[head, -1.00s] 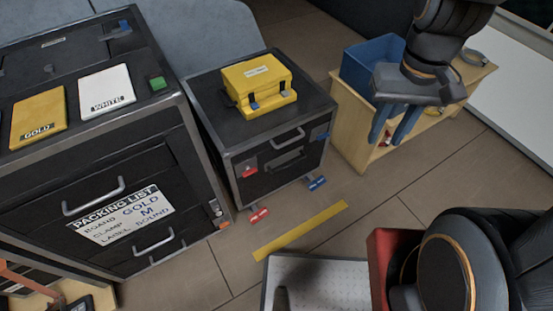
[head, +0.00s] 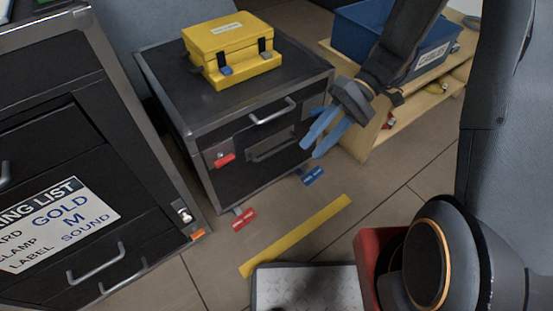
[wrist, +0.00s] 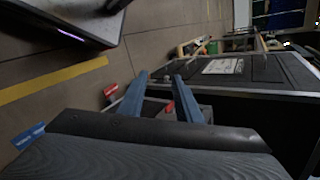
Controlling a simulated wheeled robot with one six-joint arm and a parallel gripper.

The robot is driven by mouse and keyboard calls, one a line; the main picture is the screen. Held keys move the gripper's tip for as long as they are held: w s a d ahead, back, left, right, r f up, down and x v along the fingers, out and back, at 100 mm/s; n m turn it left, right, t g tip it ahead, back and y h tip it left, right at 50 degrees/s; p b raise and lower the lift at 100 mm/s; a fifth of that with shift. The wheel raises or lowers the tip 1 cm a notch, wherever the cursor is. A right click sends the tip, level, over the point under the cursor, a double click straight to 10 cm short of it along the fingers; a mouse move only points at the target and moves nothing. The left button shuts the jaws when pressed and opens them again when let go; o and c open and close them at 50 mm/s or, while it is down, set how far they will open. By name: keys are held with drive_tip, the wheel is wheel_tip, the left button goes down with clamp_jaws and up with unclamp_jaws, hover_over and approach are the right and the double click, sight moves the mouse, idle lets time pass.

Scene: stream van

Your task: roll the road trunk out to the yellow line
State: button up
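The road trunk (head: 180,110) is a black box with metal edges, standing upright behind the yellow line (head: 298,235) with bare floor between. Its front has a metal handle (head: 272,112), a red latch (head: 222,158) and, low down, a red tab (head: 243,219) and a blue tab (head: 313,176). My gripper (head: 311,150) is in front of the trunk's right front corner, right of the handle. Its blue fingers are apart with nothing between them, partly hiding the right latch. In the wrist view my gripper (wrist: 160,80) points toward the red latch (wrist: 170,107).
A yellow case (head: 230,45) sits on the trunk. A large black drawer cabinet (head: 130,170) stands close on the left. A wooden shelf (head: 400,115) with a blue bin (head: 365,35) stands on the right. A metal tread plate (head: 305,288) lies before the line.

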drive_tip(key=w+a+f+y+b, duration=0.1)
drive_tip(key=w+f+y+b, duration=0.25)
drive_tip(key=f, duration=0.25)
drive_tip(key=w+a+f+y+b, duration=0.1)
drive_tip(key=w+f+y+b, duration=0.1)
drive_tip(key=w+f+b, duration=0.3)
drive_tip(key=n+t+y+b, duration=0.1)
drive_tip(key=t+y+b, duration=0.25)
drive_tip(key=b, duration=0.25)
approach(276, 151)
drive_tip(key=a+f, duration=0.1)
drive_tip(key=a, duration=0.2)
drive_tip(key=shift+g+y, duration=0.3)
drive_tip(key=shift+g, duration=0.05)
drive_tip(key=shift+b+x, duration=0.75)
drive_tip(key=shift+x, duration=2.65)
drive_tip(key=shift+w, duration=0.1)
clamp_jaws()
